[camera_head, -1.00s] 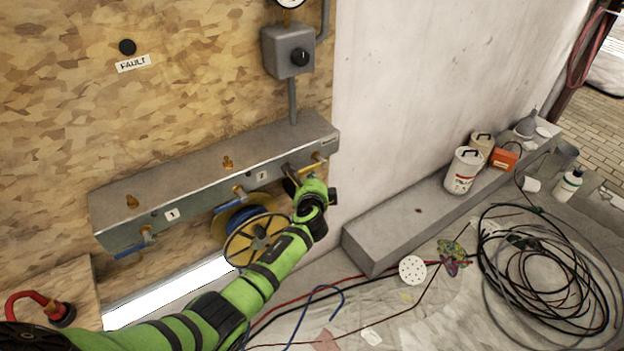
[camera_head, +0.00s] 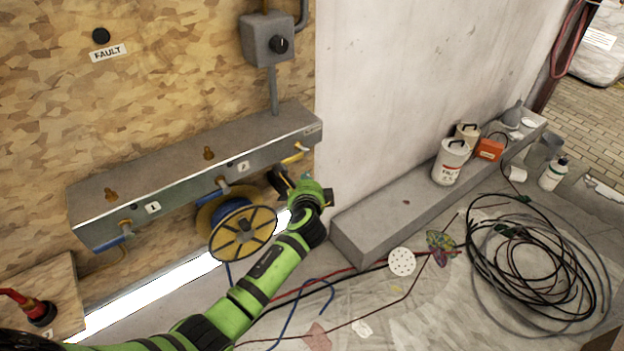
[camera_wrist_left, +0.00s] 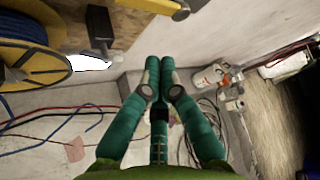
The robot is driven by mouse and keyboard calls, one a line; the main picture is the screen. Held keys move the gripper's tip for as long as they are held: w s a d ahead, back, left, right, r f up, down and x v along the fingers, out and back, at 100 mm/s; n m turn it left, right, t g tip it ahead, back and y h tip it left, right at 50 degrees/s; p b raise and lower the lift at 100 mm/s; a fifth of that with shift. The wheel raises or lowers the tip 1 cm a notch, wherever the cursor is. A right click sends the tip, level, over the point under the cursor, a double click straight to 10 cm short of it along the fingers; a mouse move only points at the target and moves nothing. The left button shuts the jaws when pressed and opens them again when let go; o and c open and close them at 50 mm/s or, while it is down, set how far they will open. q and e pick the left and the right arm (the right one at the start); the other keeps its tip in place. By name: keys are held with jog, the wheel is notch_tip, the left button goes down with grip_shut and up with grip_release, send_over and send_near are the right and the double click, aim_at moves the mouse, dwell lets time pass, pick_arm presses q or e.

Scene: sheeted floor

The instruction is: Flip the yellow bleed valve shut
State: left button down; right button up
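The yellow bleed valve handle (camera_head: 293,157) sticks out at the right end of the grey manifold (camera_head: 252,132), sloping slightly down to the left. It also shows at the top edge of the left wrist view (camera_wrist_left: 150,6), partly cut off. My left gripper (camera_head: 306,180) is below and slightly right of the handle, apart from it. In the left wrist view its green fingers (camera_wrist_left: 159,72) converge with their tips together and nothing visible between them. My right gripper is in neither view.
Blue-handled valves (camera_head: 214,190) sit left along the manifold. A yellow-rimmed cable reel (camera_head: 243,236) stands below it, left of my gripper. A concrete ledge (camera_head: 372,222) and white wall lie to the right. Coiled black cables (camera_head: 530,260) lie on the sheeted floor.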

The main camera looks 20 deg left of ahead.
pick_arm(q)
jog(key=shift+s+d+r, duration=0.3)
jog(key=shift+d+r, duration=0.05)
jog(key=shift+d, duration=0.15)
jog(key=shift+s+d+r, duration=0.3)
jog(key=shift+d+r, duration=0.05)
jog(key=shift+d, duration=0.15)
jog(key=shift+a, duration=0.1)
